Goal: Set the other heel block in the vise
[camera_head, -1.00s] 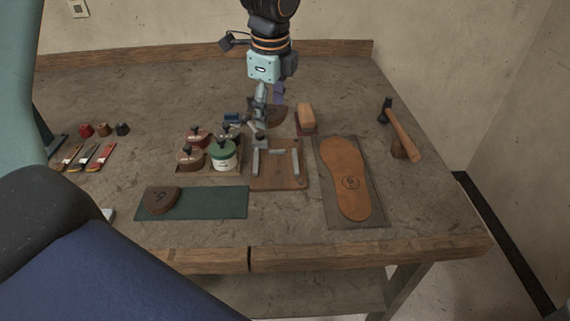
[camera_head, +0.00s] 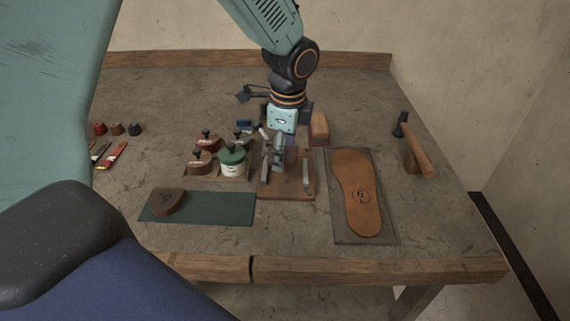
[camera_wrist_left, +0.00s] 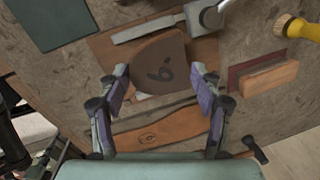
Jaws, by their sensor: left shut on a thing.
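A brown, rounded heel block (camera_wrist_left: 160,58) with a dark mark sits between the two fingers of my left gripper (camera_head: 278,165). The gripper, also in the left wrist view (camera_wrist_left: 160,82), is shut on it, over the vise. The vise (camera_head: 288,192) is a brown board with metal jaw bars. In the left wrist view, one metal bar (camera_wrist_left: 148,29) lies just beyond the block. I cannot tell whether the block touches the board or bars; the gripper hides it in the head view. Another heel block (camera_head: 167,202) lies on the green mat (camera_head: 222,208). My right gripper is not in view.
Lidded pots (camera_head: 231,160) stand close left of the vise. A tan sole (camera_head: 357,195) lies on a dark sheet to its right. A wooden block (camera_head: 319,125) is behind it, and a hammer (camera_head: 415,150) lies far right. The front right of the bench is clear.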

